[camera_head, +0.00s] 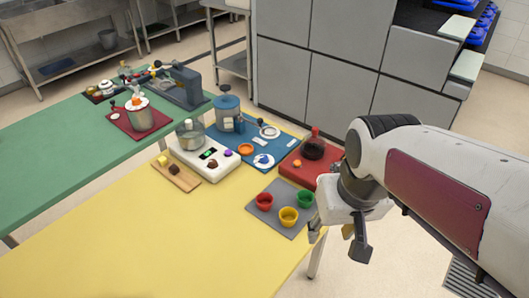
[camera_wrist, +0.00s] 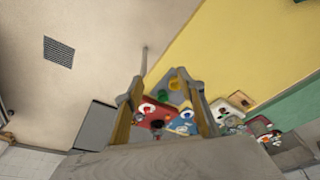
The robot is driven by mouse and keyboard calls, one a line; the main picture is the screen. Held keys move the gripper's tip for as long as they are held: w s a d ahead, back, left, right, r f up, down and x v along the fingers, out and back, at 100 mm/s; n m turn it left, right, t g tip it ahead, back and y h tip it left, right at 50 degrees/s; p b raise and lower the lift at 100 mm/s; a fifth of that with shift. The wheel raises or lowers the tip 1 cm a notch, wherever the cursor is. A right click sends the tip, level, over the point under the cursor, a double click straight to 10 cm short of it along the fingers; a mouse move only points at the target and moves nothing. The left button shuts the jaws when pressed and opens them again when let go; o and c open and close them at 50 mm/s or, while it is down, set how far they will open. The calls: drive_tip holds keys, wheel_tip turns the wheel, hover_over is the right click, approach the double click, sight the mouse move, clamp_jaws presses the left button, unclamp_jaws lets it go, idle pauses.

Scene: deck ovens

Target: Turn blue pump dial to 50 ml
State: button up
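The blue pump (camera_head: 228,112) stands on a blue mat (camera_head: 283,146) near the back of the yellow table in the head view. At the mat's front edge lies a round white dial with a blue centre (camera_head: 263,160); it also shows small in the wrist view (camera_wrist: 186,115). A second white round piece (camera_head: 269,131) lies farther back on the mat. The dial's scale and setting are too small to read. My gripper (camera_head: 338,238) hangs off the table's right edge, well apart from the dial. Its fingers are spread and empty; they also show in the wrist view (camera_wrist: 165,98).
A white scale with a pot (camera_head: 190,134) stands left. The yellow table's front (camera_head: 150,250) is clear.

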drive_tip(key=w+a+f+n, duration=0.1)
drive_tip(key=w+f, duration=0.4)
drive_tip(key=w, duration=0.6)
drive_tip(key=w+a+f, duration=0.2)
drive_tip(key=w+f, duration=0.4)
drive_tip(key=w, duration=0.5)
drive_tip(key=w+a+f+n+y, duration=0.1)
drive_tip(key=w+f, duration=0.4)
drive_tip(key=w, duration=0.7)
drive_tip(key=shift+a+f+n+g, duration=0.3)
drive_tip(key=shift+a+g, duration=0.1)
drive_tip(key=shift+a, duration=0.4)
drive_tip(key=w, duration=0.3)
drive_tip(key=shift+w+a+f+t, duration=0.25)
drive_tip(key=shift+w+a+t, duration=0.05)
drive_tip(key=shift+w, duration=0.05)
drive_tip(key=n+t, duration=0.1)
approach(264, 157)
drive_tip(key=shift+d+f+n+t+y, duration=0.25)
drive_tip(key=shift+f+n+t+y, duration=0.05)
drive_tip(key=shift+f, duration=0.15)
drive_tip(key=shift+f, duration=0.15)
drive_tip(key=shift+x, duration=3.7)
